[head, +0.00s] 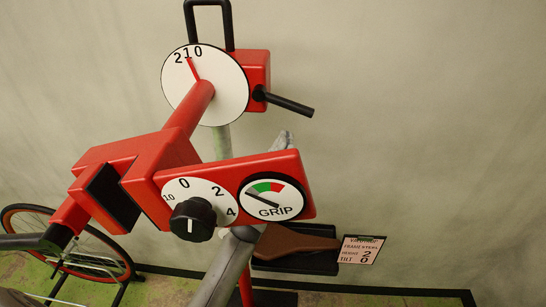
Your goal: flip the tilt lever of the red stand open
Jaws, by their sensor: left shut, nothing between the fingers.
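The red stand (187,112) rises in the middle of the head view. Its tilt lever (288,103) is black and sticks out from the red block at the top, pointing right and slightly down. The white tilt dial (218,95) beside it reads 2, 1, 0, with a red pointer near the numbers. My right gripper is not in view.
The red panel (303,203) with a black knob (193,219) and a GRIP gauge (272,198) stands in front. A brown saddle (290,241) and a small sign (358,250) are below right. A bicycle wheel (128,268) is at left. Space right of the lever is clear.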

